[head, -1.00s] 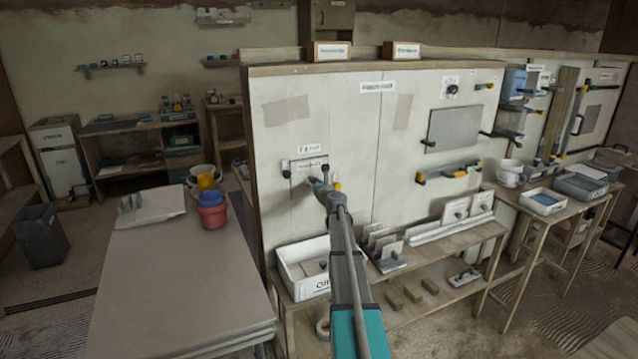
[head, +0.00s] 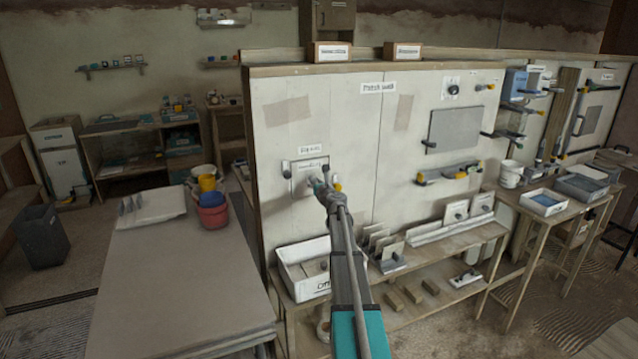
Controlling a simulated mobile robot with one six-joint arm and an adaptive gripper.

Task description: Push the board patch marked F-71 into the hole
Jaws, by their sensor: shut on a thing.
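A small grey board patch (head: 304,187) is at the left part of the upright white wall panel (head: 345,120), below a small label (head: 311,149). A white strip with unreadable writing lies across the patch's upper part. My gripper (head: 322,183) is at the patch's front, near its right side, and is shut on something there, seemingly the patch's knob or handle. The fingers and arm cover the patch's lower right. The hole's edges are hidden, so I cannot tell how deep the patch sits. The F-71 mark is too small to read.
Dark knobs sit by the patch's upper corners. Below the panel, a bench holds a white bin (head: 302,268), a rack of small boards (head: 384,247) and a long tray (head: 450,228). A table (head: 180,265) with buckets (head: 211,210) stands left.

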